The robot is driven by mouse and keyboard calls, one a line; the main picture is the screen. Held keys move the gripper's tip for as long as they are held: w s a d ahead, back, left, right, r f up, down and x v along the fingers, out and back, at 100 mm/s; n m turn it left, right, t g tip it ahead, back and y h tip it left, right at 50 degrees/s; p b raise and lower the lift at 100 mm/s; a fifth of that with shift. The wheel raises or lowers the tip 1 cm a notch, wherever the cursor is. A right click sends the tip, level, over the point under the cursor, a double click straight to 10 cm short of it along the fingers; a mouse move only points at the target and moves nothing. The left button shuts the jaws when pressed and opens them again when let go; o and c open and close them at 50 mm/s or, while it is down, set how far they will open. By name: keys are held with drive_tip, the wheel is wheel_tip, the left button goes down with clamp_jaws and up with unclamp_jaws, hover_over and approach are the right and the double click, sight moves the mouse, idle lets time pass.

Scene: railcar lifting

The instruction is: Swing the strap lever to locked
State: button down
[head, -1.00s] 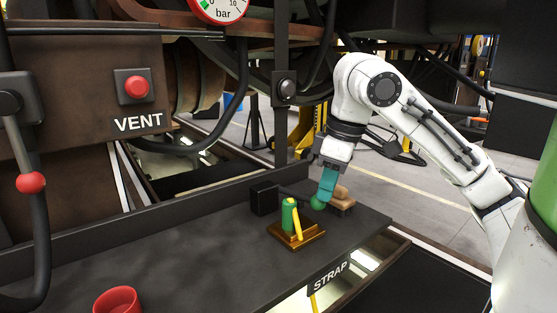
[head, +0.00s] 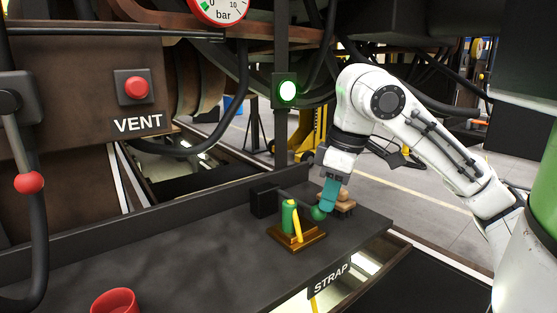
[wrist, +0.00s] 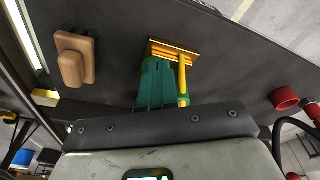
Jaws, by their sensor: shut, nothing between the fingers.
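The strap fixture is a green post (head: 289,215) with a yellow bar (head: 297,222) on a brass base (head: 285,238), behind the STRAP label (head: 331,279). A thin dark lever arm (head: 296,196) shows behind the post, with a green ball (head: 319,213) at its right end. My gripper (head: 325,207) has teal fingers, shut and empty, pointing down at the ball; whether they touch it I cannot tell. In the wrist view the fingers (wrist: 157,88) overlap the fixture and hide part of it; the brass base (wrist: 172,47) and yellow bar (wrist: 182,80) show beyond them.
A lamp (head: 287,91) on the dark post glows green. A wooden block (head: 344,205) sits close behind my fingers, and a black box (head: 264,201) stands left of the lever. A red cup (head: 116,302) is at the front left. The bench (head: 200,250) between is clear.

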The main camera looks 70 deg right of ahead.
wheel_tip(320, 180, up, 10)
drive_tip(key=p, duration=0.9)
drive_tip(key=shift+f, duration=0.15)
idle(0.3)
